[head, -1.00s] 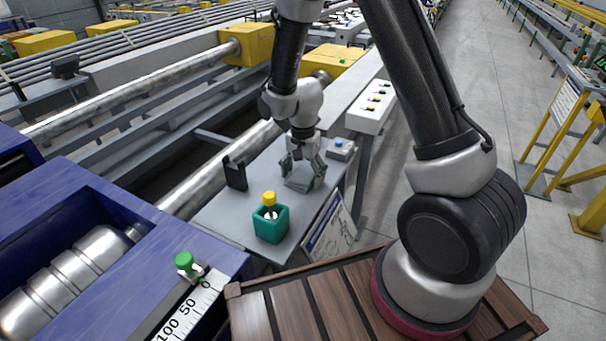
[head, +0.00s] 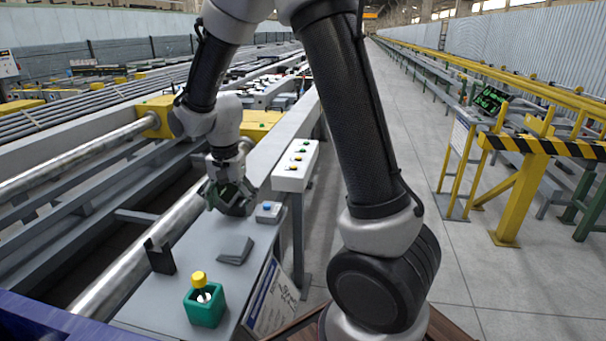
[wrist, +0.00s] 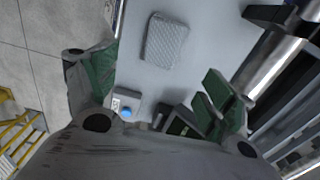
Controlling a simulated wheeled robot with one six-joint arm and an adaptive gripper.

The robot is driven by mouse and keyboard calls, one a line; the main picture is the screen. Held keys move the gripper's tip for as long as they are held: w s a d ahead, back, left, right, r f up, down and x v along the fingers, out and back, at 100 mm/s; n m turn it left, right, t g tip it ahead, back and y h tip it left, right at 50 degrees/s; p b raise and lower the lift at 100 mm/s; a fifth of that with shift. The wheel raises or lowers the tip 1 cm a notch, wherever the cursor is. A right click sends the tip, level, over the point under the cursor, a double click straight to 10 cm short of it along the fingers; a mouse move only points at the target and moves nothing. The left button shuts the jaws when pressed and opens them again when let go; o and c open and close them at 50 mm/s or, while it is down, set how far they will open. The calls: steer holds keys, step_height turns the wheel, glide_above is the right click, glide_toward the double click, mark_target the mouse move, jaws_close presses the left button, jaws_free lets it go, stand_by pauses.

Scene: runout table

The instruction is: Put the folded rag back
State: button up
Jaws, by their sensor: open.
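The folded rag (head: 235,250) is a flat grey square lying on the grey side table (head: 196,262). It also shows in the wrist view (wrist: 165,41), with a quilted surface, apart from my fingers. My gripper (head: 230,198) is over the table's far end, beyond the rag. In the wrist view its fingers (wrist: 160,78) are spread wide, and nothing is held between them. A dark object with a greenish face (wrist: 182,122) shows close below the gripper; I cannot tell what it is.
A teal holder (head: 205,311) with a yellow-topped item stands near the front. A black bracket (head: 160,256) is at the table's left edge. A small box with a blue button (head: 267,212) sits right of my gripper, near a white button panel (head: 295,167).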

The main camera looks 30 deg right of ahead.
steer(key=s+d+r+n+t, duration=0.1)
steer(key=s+d+r+n, duration=0.1)
steer(key=s+d+r, duration=0.3)
steer(key=s+d+r+n+t, duration=0.1)
steer(key=s+d+r+n, duration=0.15)
steer(key=r, duration=0.45)
steer(key=s+d+r+n+t, duration=0.1)
steer(key=s+d+r+n, duration=0.1)
steer(key=s, duration=0.5)
steer(key=s+d+r+n+t, duration=0.1)
steer(key=s+d+r+n, duration=0.1)
steer(key=s, duration=0.6)
steer(key=shift+d+r, duration=0.7)
steer(key=shift+d, duration=0.55)
steer(key=shift+c, duration=0.3)
